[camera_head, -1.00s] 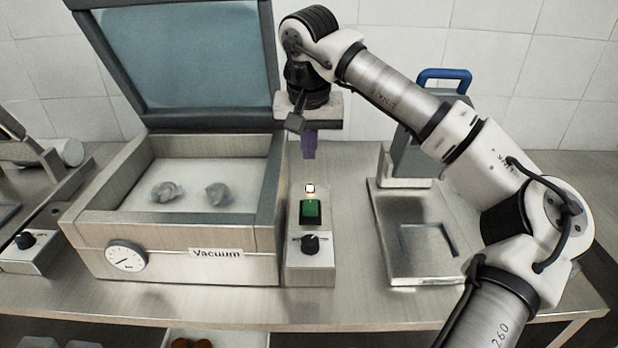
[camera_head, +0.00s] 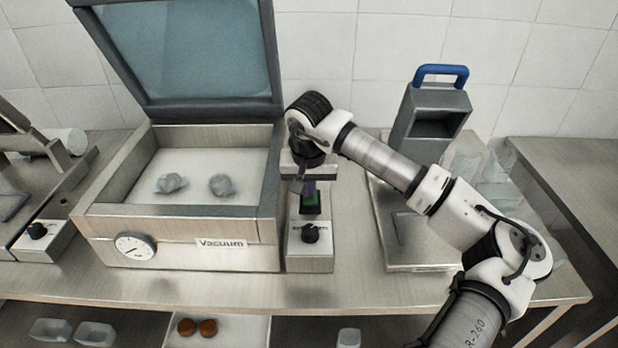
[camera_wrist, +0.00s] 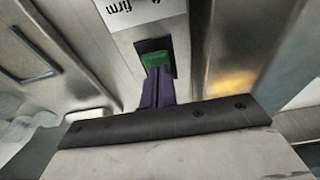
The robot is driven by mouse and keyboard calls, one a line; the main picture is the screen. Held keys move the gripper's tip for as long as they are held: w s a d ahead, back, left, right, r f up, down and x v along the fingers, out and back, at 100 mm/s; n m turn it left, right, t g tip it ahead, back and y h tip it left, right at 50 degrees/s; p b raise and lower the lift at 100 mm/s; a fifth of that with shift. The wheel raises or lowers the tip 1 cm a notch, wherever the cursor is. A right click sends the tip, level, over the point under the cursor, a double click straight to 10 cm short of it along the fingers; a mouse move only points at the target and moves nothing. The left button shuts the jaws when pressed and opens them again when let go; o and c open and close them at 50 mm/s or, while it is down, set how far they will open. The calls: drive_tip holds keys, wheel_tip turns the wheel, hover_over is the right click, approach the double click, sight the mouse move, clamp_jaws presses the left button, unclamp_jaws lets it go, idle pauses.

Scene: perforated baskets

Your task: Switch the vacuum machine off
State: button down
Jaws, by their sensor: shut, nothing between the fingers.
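The vacuum machine (camera_head: 180,258) stands on the bench with its lid raised, its front labelled "Vacuum". Two small wrapped lumps (camera_head: 221,185) lie on its white floor. At its right side is a narrow control box (camera_head: 312,262) with a green switch (camera_head: 311,203) above a black knob (camera_head: 310,233). My gripper (camera_head: 308,192) is shut and empty, pointing down at the switch. In the wrist view its purple fingers (camera_wrist: 157,80) reach the near edge of the green switch (camera_wrist: 154,58); I cannot tell whether they touch it. The indicator light is hidden behind my gripper.
A grey device with a blue handle (camera_head: 441,72) and a metal plate stands to the right, partly behind my arm. Another machine with a black knob (camera_head: 37,230) is at the left. The raised lid (camera_head: 185,50) stands behind the chamber.

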drive_tip(key=f+b, duration=0.1)
drive_tip(key=b, duration=0.2)
drive_tip(key=shift+s+f+t, duration=0.1)
drive_tip(key=shift+s+t, duration=0.05)
drive_tip(key=shift+t, duration=0.25)
drive_tip(key=b, duration=0.2)
drive_tip(key=shift+s+f+t+b, duration=0.2)
drive_tip(key=shift+t+b, duration=0.1)
drive_tip(key=shift+t, duration=0.1)
drive_tip(key=shift+r, duration=0.35)
drive_tip(key=shift+w, duration=0.15)
drive_tip(key=shift+w+r, duration=0.25)
drive_tip(key=shift+w, duration=0.4)
